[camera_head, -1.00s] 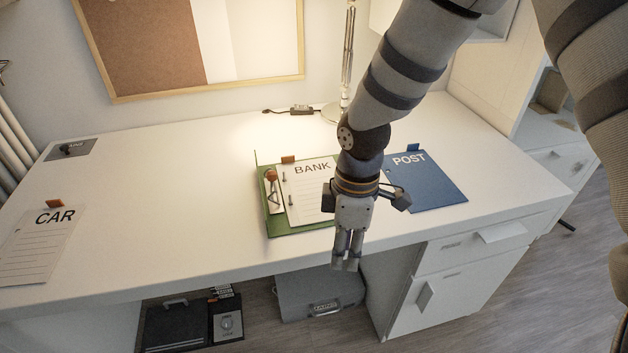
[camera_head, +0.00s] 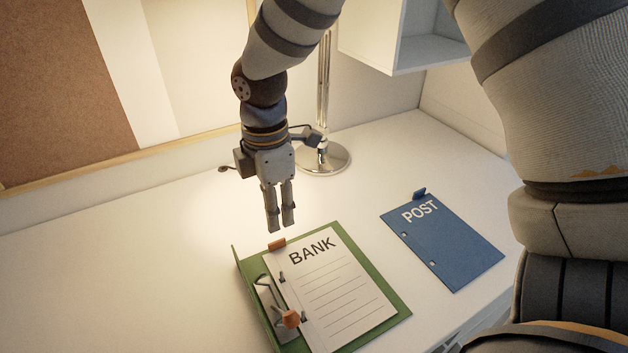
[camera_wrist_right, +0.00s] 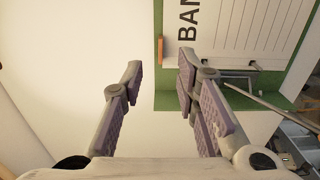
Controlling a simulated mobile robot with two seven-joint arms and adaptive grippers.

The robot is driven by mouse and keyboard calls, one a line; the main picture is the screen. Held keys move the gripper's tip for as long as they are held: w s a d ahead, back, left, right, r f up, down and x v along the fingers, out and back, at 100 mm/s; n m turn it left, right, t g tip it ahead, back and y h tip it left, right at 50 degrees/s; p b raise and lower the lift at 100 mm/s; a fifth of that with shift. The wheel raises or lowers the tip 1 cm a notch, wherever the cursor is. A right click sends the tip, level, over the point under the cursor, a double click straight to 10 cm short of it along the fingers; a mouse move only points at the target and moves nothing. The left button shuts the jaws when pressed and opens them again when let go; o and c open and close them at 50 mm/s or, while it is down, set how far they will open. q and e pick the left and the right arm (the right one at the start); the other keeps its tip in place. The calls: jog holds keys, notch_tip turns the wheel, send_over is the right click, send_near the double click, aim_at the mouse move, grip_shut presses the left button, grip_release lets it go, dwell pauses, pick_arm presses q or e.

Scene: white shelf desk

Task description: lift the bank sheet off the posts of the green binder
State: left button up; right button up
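The bank sheet (camera_head: 335,285) is white, with BANK in black, lines and an orange tab (camera_head: 277,244). It lies on the green binder (camera_head: 388,307), its left edge at the small dark posts (camera_head: 282,277). A metal lever mechanism (camera_head: 265,282) with an orange knob (camera_head: 291,318) is beside that edge. My right gripper (camera_head: 280,226) points down just behind the binder's far edge, near the tab, open and empty. My left gripper is not in view.
A blue POST binder or sheet (camera_head: 448,245) lies to the right. A lamp's round base (camera_head: 322,160) stands behind the gripper. The white desk (camera_head: 150,270) is clear on the left. A wall shelf (camera_head: 410,50) hangs at the back right.

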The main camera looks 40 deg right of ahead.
aim_at(281, 240)
jog(key=f, duration=0.8)
jog(key=shift+s+d+b, duration=0.1)
jog(key=shift+d+b, duration=0.1)
jog(key=shift+b, duration=0.15)
jog(key=shift+r, duration=0.15)
grip_shut()
